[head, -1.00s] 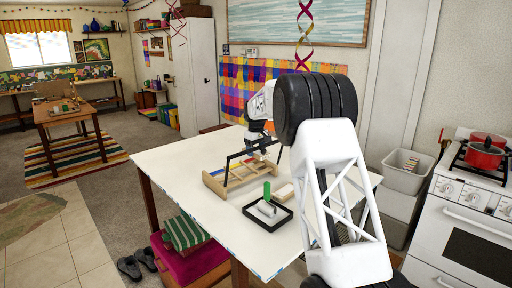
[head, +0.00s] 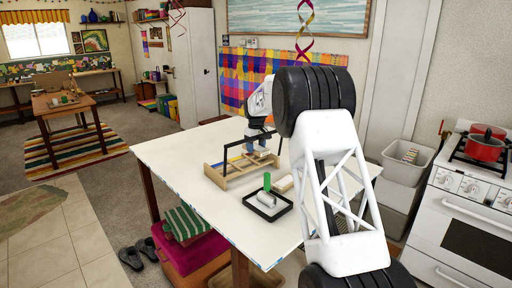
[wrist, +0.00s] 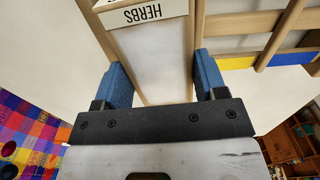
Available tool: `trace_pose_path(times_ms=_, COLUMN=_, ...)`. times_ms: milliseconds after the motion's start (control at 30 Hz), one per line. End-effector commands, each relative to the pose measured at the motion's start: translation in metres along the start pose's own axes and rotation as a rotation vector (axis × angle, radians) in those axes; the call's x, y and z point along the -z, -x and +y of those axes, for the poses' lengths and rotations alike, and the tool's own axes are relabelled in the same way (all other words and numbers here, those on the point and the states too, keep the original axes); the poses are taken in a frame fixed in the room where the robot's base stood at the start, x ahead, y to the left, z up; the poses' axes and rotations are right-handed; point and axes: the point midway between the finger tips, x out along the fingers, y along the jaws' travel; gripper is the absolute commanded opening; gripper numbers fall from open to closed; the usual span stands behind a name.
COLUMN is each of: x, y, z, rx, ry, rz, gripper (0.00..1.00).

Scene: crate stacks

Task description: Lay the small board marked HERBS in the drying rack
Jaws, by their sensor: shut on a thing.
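The small board (wrist: 152,62) has a pale face and a white label reading HERBS, upside down in the wrist view. My gripper (wrist: 163,78) has its blue fingers shut on the board's two sides. In the head view my gripper (head: 259,148) points down over the right part of the drying rack (head: 222,179), a wooden frame on the white table. Wooden rails with yellow and blue parts run beside the board in the wrist view. I cannot tell whether the board touches the rack.
The table (head: 178,158) is clear to the left. A stove (head: 470,205) stands at the right.

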Motion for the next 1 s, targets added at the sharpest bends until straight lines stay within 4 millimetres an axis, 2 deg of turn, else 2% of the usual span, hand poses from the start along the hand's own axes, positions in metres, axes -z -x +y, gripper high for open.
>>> trace_pose_path(times_ms=1000, x=-0.0097, y=0.0008, z=0.0033, rx=0.000, ry=-0.001, rz=0.000, gripper=0.40)
